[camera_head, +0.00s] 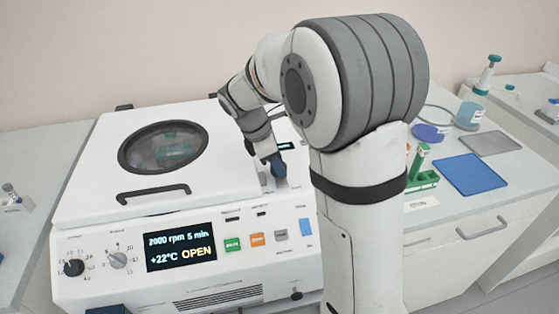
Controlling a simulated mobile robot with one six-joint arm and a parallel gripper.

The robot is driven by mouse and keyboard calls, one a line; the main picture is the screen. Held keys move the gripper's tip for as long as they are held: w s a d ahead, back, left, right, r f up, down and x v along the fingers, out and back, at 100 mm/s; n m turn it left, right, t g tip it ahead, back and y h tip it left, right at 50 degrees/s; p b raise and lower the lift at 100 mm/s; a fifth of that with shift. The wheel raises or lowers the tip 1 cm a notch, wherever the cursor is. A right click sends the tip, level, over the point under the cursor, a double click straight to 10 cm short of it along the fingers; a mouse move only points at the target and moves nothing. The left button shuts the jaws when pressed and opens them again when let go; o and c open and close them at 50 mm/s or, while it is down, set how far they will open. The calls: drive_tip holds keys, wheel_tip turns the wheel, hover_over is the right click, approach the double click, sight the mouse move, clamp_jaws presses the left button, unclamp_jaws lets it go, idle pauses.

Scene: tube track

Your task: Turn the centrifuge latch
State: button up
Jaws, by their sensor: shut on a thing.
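The white centrifuge (90,205) stands on the left bench with its lid down. The lid has a round dark-rimmed window (163,148) and a black bar handle (153,194). Its display (181,251) reads 2000 rpm, 5 min, +22°C and OPEN. My gripper (277,170) points down at the right side of the centrifuge top, right of the lid window. It is shut on a small part there, which I take to be the latch. The fingers and my arm hide most of that part, so its angle cannot be told.
My arm blocks the view of the centrifuge's right side. On the right bench are a green tube rack (421,172), a blue mat (471,174), a grey mat (490,143) and a teal-lidded jar (469,114).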

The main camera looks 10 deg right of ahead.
drive_tip(key=shift+a+r, duration=0.1)
drive_tip(key=shift+r, duration=0.05)
drive_tip(key=m+g+p, duration=0.1)
drive_tip(key=m+p, duration=0.1)
drive_tip(key=m, duration=0.1)
drive_tip(key=shift+w+r, duration=0.1)
drive_tip(key=shift+w, duration=0.05)
drive_tip(key=m+g+p, duration=0.1)
drive_tip(key=m, duration=0.1)
drive_tip(key=m+g+y+p, duration=0.1)
drive_tip(key=m+p, duration=0.1)
drive_tip(key=m, duration=0.1)
drive_tip(key=shift+w+m, duration=0.15)
drive_tip(key=shift+m, duration=0.15)
drive_tip(key=m+y+p, duration=0.1)
drive_tip(key=m, duration=0.1)
drive_tip(key=m+y+p, duration=0.1)
drive_tip(key=m, duration=0.1)
drive_tip(key=shift+w+m+g, duration=0.1)
drive_tip(key=shift+m+g, duration=0.2)
drive_tip(key=shift+g, duration=0.1)
drive_tip(key=m, duration=0.1)
drive_tip(key=m+y, duration=0.1)
drive_tip(key=m, duration=0.2)
drive_tip(key=shift+d+y+p, duration=0.25)
drive_tip(key=shift+y+p, duration=0.05)
drive_tip(key=shift+p, duration=0.05)
drive_tip(key=shift+m, duration=0.3)
drive_tip(key=o, duration=0.9)
drive_tip(key=shift+o, duration=0.4)
